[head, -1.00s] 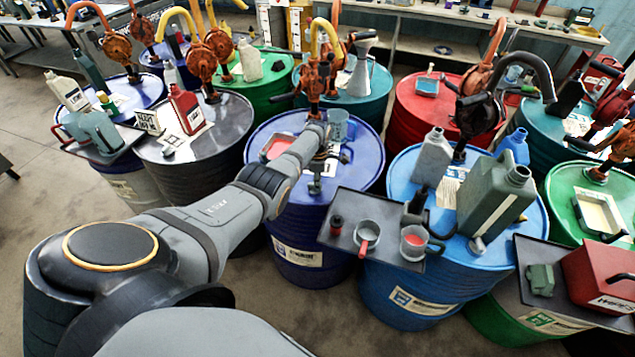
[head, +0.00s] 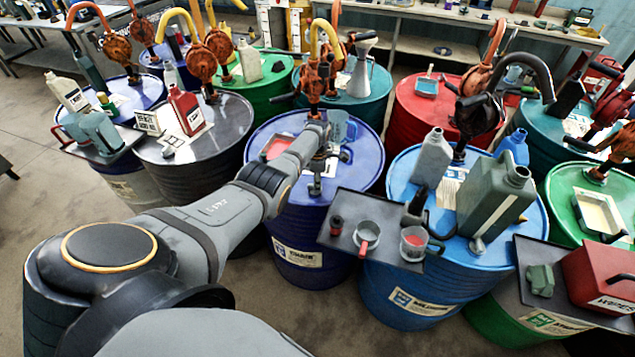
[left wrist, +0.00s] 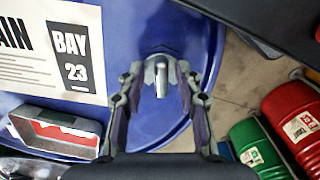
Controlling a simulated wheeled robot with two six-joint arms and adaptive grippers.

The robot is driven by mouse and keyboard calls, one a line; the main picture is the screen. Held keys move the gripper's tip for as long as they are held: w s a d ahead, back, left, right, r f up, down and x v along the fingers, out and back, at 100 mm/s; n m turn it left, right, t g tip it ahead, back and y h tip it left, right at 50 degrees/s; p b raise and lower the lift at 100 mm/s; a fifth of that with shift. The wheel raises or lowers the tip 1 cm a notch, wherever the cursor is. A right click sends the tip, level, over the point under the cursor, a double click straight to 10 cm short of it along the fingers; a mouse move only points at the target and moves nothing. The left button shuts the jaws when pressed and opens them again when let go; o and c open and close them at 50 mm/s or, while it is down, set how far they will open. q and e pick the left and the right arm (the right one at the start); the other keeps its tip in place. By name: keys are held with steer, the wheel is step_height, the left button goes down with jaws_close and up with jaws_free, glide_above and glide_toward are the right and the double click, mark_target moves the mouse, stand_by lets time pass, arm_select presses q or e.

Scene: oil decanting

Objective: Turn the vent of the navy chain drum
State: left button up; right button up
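The navy drum (head: 300,215) stands at the middle of the head view with a hand pump and a label sheet on its lid. Its vent, a small grey fitting with a lever (left wrist: 161,78), shows near the lid's rim in the left wrist view. My left gripper (head: 316,180) points down over the front of the lid. In the left wrist view my left gripper (left wrist: 160,82) is open, with one finger on each side of the vent. I cannot tell whether the fingers touch it. My right gripper is not in view.
A red-filled tray (head: 277,148) and a jug (head: 337,128) sit on the navy lid. A dark shelf (head: 342,205) with cups is close on the right. A bright blue drum (head: 395,290) stands beside it. The dark drum (head: 190,185) stands to the left.

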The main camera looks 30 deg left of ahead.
arm_select(q)
steer(key=shift+r, duration=0.1)
step_height(320, 180, up, 12)
stand_by(0.6)
steer(key=shift+f, duration=0.2)
